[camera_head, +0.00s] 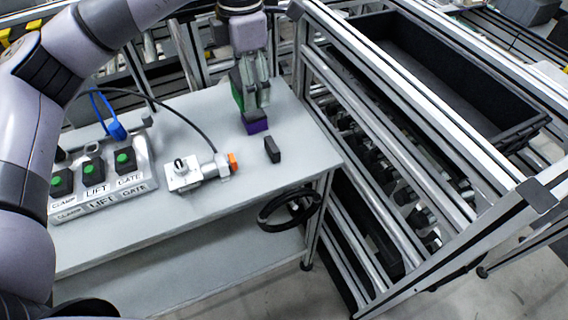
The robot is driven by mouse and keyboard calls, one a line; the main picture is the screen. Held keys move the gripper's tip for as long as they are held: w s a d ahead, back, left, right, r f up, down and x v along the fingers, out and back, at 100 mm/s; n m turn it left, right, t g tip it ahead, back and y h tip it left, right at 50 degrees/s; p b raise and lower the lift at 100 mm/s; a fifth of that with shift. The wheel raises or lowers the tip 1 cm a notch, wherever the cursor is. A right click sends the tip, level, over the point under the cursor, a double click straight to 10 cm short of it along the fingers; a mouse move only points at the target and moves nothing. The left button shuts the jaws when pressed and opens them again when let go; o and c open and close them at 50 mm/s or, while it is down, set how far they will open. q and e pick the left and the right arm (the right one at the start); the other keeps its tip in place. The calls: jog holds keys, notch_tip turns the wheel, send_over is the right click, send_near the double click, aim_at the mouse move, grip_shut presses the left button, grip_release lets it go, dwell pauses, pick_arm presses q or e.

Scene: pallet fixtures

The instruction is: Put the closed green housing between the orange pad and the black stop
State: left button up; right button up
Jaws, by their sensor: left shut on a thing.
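My left gripper (262,98) comes down from the top and is shut on the green housing (237,90), whose green side shows to the left of the fingers. A dark block with a purple face (257,127) shows just below the fingertips; I cannot tell whether it is part of the housing. The orange pad (233,162) is on the tip of a white and grey clamp (190,172) on the table. The black stop (272,149) stands to the right of the pad, with a bare gap between them. The fingers hide part of the housing. My right gripper is out of view.
A control box (125,183) with green buttons labelled CLAMP, LIFT and GATE sits on the left of the grey table (175,218). A black cable arcs behind the clamp. A metal frame with a black bin (440,75) stands right. A black handwheel (290,210) hangs at the table's edge.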

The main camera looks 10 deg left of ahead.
pick_arm(q)
jog(key=shift+a+f, duration=0.25)
jog(key=shift+f, duration=0.05)
notch_tip(320, 180, down, 8)
jog(key=a+p, duration=0.1)
jog(key=p, duration=0.3)
send_over(254, 161)
notch_tip(254, 161, down, 7)
jog(key=shift+r, duration=0.2)
notch_tip(254, 161, down, 4)
jog(key=shift+f, duration=0.5)
jog(key=o, duration=1.2)
jog(key=shift+o, duration=0.2)
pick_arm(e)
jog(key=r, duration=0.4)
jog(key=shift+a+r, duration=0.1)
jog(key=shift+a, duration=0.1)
pick_arm(q)
jog(key=shift+r, duration=0.1)
